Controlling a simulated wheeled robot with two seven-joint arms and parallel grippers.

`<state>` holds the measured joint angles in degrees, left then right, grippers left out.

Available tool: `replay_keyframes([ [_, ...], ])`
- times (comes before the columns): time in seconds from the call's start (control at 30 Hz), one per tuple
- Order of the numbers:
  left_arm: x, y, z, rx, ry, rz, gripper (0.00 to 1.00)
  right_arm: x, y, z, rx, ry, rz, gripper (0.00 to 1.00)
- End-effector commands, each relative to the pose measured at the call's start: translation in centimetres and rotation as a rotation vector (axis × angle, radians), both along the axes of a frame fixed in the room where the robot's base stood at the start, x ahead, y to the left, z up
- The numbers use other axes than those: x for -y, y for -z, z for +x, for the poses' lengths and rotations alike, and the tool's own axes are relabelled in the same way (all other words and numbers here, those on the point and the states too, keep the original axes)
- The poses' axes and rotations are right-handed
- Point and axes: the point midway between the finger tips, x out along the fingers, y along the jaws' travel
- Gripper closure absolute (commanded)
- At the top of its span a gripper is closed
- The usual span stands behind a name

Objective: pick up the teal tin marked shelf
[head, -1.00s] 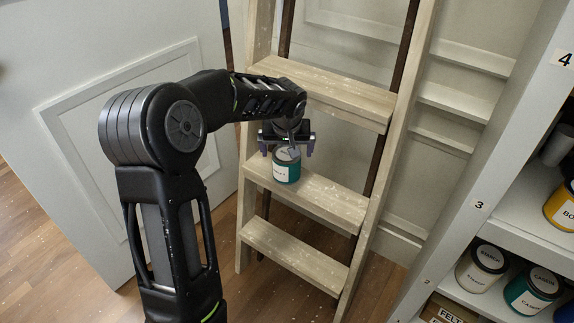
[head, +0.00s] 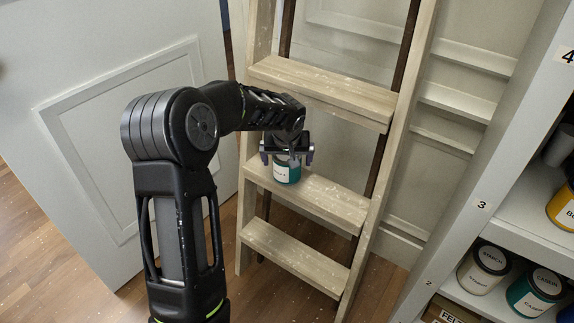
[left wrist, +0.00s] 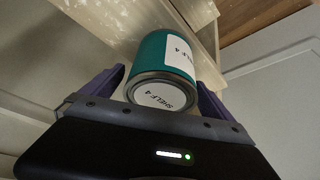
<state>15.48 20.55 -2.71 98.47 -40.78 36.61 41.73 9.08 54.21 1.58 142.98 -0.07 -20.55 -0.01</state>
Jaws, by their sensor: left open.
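The teal tin (head: 288,171) with a white label stands upright on a wooden ladder step. In the left wrist view the tin (left wrist: 165,58) shows "SHELF 4" on its side label and on its lid. My left gripper (head: 287,158) is open directly above the tin. In the left wrist view its two purple fingers (left wrist: 162,88) stand on either side of the tin's lid end, with gaps beside it. The gripper partly hides the lid in the head view. My right gripper does not show.
The wooden ladder (head: 325,90) leans in front of a white panelled wall. A white shelf unit at the right holds a cream tin (head: 482,270), another teal tin (head: 535,295) and a yellow tin (head: 562,207). A white door panel (head: 110,130) stands at the left.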

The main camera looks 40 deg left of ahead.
Motion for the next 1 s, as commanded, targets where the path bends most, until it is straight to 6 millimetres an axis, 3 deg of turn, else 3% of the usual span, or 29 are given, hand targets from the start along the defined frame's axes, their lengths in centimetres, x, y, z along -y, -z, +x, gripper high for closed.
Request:
replay_keyframes([
  [0.27,0.00,-0.02,-0.01,0.000,0.000,0.000,0.03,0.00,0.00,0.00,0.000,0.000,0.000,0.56],
  [1.0,0.02,-0.01,-0.01,0.000,0.000,0.000,0.63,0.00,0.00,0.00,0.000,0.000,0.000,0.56],
])
